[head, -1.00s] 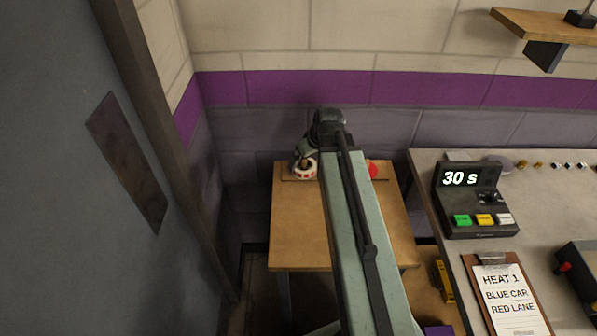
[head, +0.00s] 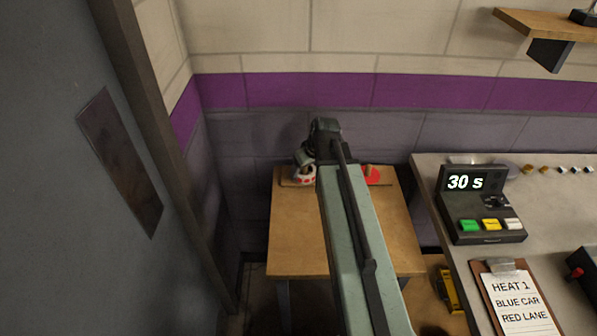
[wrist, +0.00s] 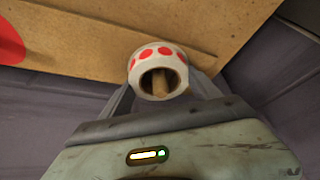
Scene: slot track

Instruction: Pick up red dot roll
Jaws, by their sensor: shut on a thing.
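The red dot roll (head: 307,176) is a white ring with red dots, at the back left of the small wooden table (head: 292,240). In the wrist view the red dot roll (wrist: 155,55) sits between my fingertips with its hole facing the camera. A tan peg-like piece shows within the hole. My gripper (wrist: 162,88) is shut on the roll. In the head view my arm partly hides the gripper and the table. I cannot tell whether the roll is clear of its support.
A red round thing (head: 374,175) is on the table right of my arm. A grey counter (head: 430,180) to the right holds a timer (head: 480,205) reading 30 s and a clipboard (head: 515,300). A dark door (head: 60,200) is at left.

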